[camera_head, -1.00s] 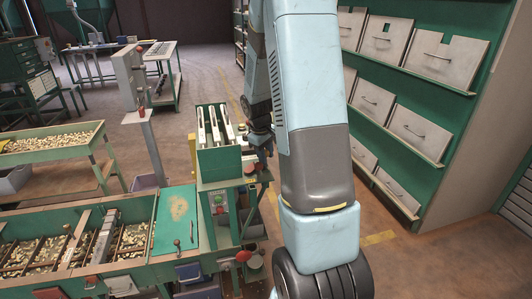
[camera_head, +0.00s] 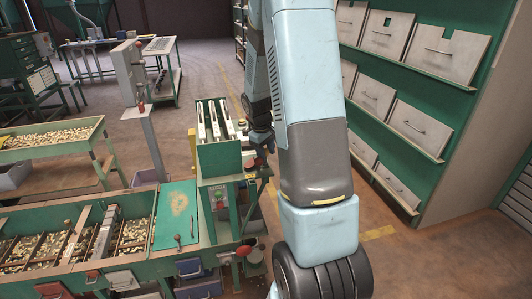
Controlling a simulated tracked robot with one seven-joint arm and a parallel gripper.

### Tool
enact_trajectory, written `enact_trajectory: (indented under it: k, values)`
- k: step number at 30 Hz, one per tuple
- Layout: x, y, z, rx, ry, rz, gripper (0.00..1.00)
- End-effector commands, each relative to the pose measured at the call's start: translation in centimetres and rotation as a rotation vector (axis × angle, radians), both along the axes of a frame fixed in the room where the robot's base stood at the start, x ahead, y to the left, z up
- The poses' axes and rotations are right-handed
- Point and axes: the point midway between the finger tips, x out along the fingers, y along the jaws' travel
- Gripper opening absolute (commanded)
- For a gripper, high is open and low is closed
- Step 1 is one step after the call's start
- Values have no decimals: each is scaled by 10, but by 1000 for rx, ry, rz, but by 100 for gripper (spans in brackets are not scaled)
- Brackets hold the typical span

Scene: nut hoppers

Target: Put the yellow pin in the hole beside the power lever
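My gripper (camera_head: 262,141) is dark and small in the view, at the right side of a green machine box (camera_head: 220,160) with pale upright bars in its top. My own arm links cover what lies behind and to the right of it. I cannot tell whether the fingers are open or shut, or whether they hold anything. I cannot make out a yellow pin or its hole. A narrow yellow upright part (camera_head: 192,147) stands at the box's left edge. A dark-knobbed lever (camera_head: 178,240) stands at the near end of the green bench; I cannot tell whether it is the power lever.
A green hopper bench (camera_head: 85,213) with nut-filled compartments runs along the lower left. A nut tray table (camera_head: 50,140) stands behind it. A grey control post (camera_head: 141,107) stands mid-left. Shelves with grey bins (camera_head: 421,122) fill the right. Floor shows between box and shelves.

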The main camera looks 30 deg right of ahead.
Motion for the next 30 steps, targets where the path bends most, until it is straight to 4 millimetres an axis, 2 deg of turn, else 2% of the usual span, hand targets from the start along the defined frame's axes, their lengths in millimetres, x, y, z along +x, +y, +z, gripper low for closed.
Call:
enact_trajectory:
  k: [14, 20, 30]
  values:
    - [-2, 6, 2, 5, 7, 5, 62]
    - [-2, 11, 30, 4, 3, 6, 62]
    - [-5, 20, 96, 2, -1, 3, 62]
